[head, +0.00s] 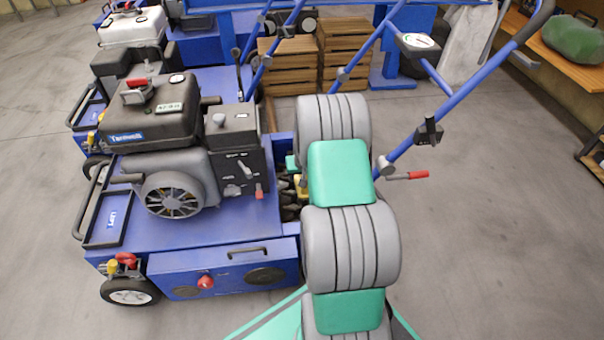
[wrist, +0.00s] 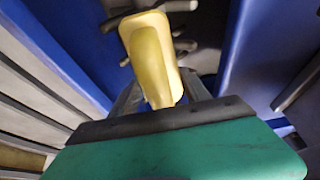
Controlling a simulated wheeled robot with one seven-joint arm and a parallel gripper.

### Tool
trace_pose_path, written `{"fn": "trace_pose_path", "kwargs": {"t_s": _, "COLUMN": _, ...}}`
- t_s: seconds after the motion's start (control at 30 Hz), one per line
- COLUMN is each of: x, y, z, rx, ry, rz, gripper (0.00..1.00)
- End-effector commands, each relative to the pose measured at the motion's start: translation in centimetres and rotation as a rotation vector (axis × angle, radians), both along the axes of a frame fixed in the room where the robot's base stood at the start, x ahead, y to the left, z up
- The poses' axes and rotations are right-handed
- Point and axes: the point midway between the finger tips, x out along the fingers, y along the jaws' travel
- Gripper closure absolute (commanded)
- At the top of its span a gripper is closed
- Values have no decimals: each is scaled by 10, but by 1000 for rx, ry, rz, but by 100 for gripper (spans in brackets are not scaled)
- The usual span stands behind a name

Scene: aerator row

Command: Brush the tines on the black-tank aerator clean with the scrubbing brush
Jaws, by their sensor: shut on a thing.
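The black-tank aerator (head: 150,112) is a blue machine with a black fuel tank and grey engine, at the left of the head view. Its dark tines (head: 291,197) show in a gap behind the engine deck, partly hidden by my arm. They show blurred at the top of the wrist view (wrist: 185,45). My gripper (wrist: 165,104) is shut on the yellow scrubbing brush (wrist: 150,50), which points towards the tines between blue walls. A bit of the brush shows beside my arm in the head view (head: 301,186). I cannot tell whether its bristles touch the tines.
A white-tank aerator (head: 132,28) stands behind. Blue handlebars (head: 440,115) with a red-tipped lever (head: 418,175) rise right of my arm. Wooden crates (head: 290,66) stand behind the machine. A shelf with a green bag (head: 573,40) is at the far right. The right floor is clear.

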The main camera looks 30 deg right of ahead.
Motion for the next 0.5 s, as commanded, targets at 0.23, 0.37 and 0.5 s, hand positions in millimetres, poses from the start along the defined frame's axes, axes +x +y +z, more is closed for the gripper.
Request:
{"fn": "trace_pose_path", "kwargs": {"t_s": 0.23, "x": -25, "y": 12, "z": -4, "rx": 9, "ry": 16, "rz": 0, "gripper": 83}}
{"fn": "trace_pose_path", "kwargs": {"t_s": 0.37, "x": -35, "y": 17, "z": -5, "rx": 9, "ry": 17, "rz": 0, "gripper": 83}}
{"fn": "trace_pose_path", "kwargs": {"t_s": 0.5, "x": -42, "y": 20, "z": -6, "rx": 9, "ry": 17, "rz": 0, "gripper": 83}}
